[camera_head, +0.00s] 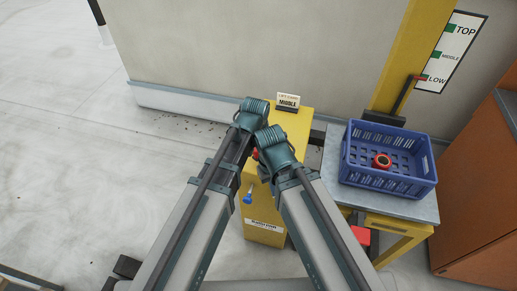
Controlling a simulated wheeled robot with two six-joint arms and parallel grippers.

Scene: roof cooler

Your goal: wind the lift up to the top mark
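The lift has a yellow mast (414,52) and a grey platform (332,172) at the right. A red pointer (419,77) on a dark arm sits level with the LOW mark of the white scale board (452,50); MIDDLE and TOP are above. A yellow cabinet (291,126) stands left of the platform. A blue-tipped handle (248,194) shows on its front. A red part (255,154) shows between my arms, mostly hidden. My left gripper (252,113) and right gripper (272,145) are close together over the cabinet; their fingers are hidden behind the wrists.
A blue crate (385,187) with a red round object (382,161) inside stands on the platform. An orange-brown cabinet (483,190) is close at right. A red block (361,236) is under the platform. Floor at left is clear.

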